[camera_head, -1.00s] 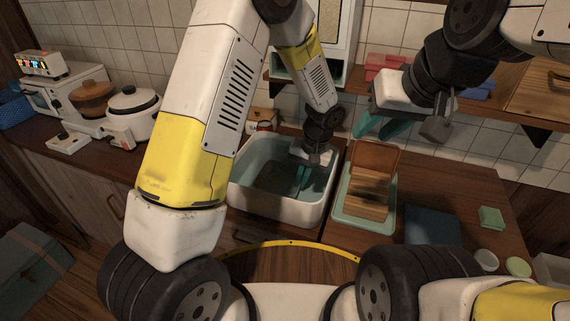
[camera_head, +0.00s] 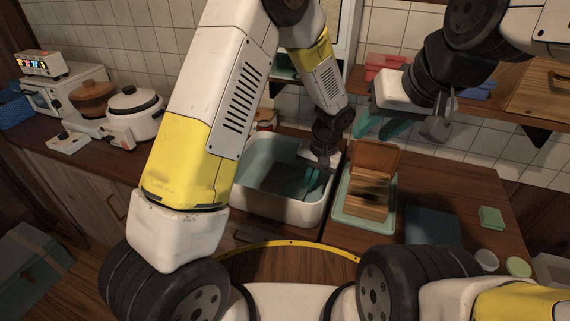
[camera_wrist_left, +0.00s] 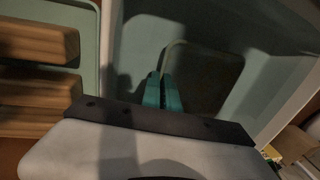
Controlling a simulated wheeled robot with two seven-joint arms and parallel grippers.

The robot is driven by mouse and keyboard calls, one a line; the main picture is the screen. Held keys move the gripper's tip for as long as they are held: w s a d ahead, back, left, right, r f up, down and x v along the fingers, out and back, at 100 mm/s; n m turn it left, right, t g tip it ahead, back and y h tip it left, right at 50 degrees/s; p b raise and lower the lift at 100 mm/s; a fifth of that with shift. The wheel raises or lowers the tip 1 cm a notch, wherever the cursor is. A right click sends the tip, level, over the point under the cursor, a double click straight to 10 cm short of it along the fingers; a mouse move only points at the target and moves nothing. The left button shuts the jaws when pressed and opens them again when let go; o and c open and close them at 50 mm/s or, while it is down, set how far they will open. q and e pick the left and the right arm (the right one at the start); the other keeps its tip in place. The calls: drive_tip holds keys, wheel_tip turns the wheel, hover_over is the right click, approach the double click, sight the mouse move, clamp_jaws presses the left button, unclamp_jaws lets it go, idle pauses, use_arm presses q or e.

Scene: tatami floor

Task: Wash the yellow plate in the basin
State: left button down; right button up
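The basin (camera_head: 257,205) is a white tub with a pale green inside, standing on the counter at the middle of the head view. Its inner wall (camera_wrist_left: 140,40) fills much of the left wrist view. My left gripper (camera_head: 313,180) points down inside the basin, near its right wall. My right gripper (camera_head: 383,128) is open and empty, above the counter's back. I cannot make out a yellow plate.
Right of the basin, a green tray (camera_head: 343,222) holds a wooden rack (camera_head: 368,198). A dark blue cloth (camera_head: 433,227), a green block (camera_head: 491,218) and small round items (camera_head: 518,266) lie further right. A white pot (camera_head: 135,115) stands at left.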

sight(296, 185)
use_arm(q)
drive_tip(key=shift+s+d, duration=0.2)
drive_tip(key=shift+d, duration=0.4)
drive_tip(key=shift+a, duration=0.1)
drive_tip(key=shift+w+a, duration=0.25)
drive_tip(key=shift+a, duration=0.5)
drive_tip(key=shift+w+a, duration=0.25)
drive_tip(key=shift+a, duration=0.55)
drive_tip(key=shift+w+a, duration=0.25)
drive_tip(key=shift+a, duration=0.5)
drive_tip(key=shift+d, duration=0.1)
drive_tip(key=shift+s+d+r, duration=0.1)
drive_tip(key=shift+s+d, duration=0.1)
drive_tip(key=shift+d, duration=0.4)
drive_tip(key=shift+s+d, duration=0.15)
drive_tip(key=shift+d, duration=0.4)
wheel_tip(296, 185, up, 11)
drive_tip(key=shift+r, duration=0.15)
drive_tip(key=shift+r, duration=0.1)
